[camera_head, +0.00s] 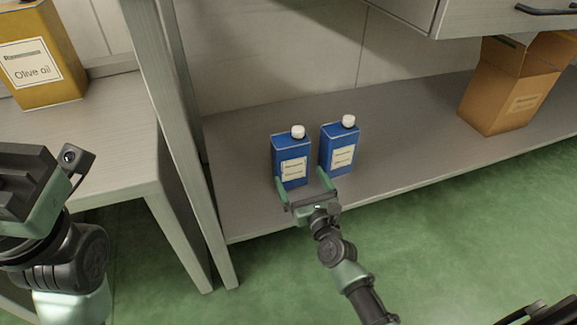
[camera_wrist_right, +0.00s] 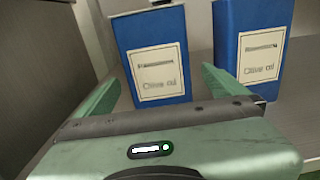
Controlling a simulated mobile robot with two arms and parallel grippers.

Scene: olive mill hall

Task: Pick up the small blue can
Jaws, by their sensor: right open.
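Two blue cans with white caps and pale labels stand upright on the grey shelf. The left blue can (camera_head: 291,160) also shows in the right wrist view (camera_wrist_right: 153,45), and the right blue can (camera_head: 339,150) is on the right there (camera_wrist_right: 258,50). They look alike in size. My right gripper (camera_head: 303,180) is open and low at the front of the left can. Its fingertips (camera_wrist_right: 160,80) point to either side of that can, the right one towards the gap between the cans. My left gripper (camera_head: 35,195) is at the left edge; its jaws cannot be made out.
The grey shelf (camera_head: 250,215) has a post (camera_head: 180,130) at its left end. A cardboard box (camera_head: 510,85) stands at its right. A drawer unit (camera_head: 480,18) overhangs the back right. A yellow olive oil tin (camera_head: 38,55) stands on a side table (camera_head: 110,130). The green floor is clear.

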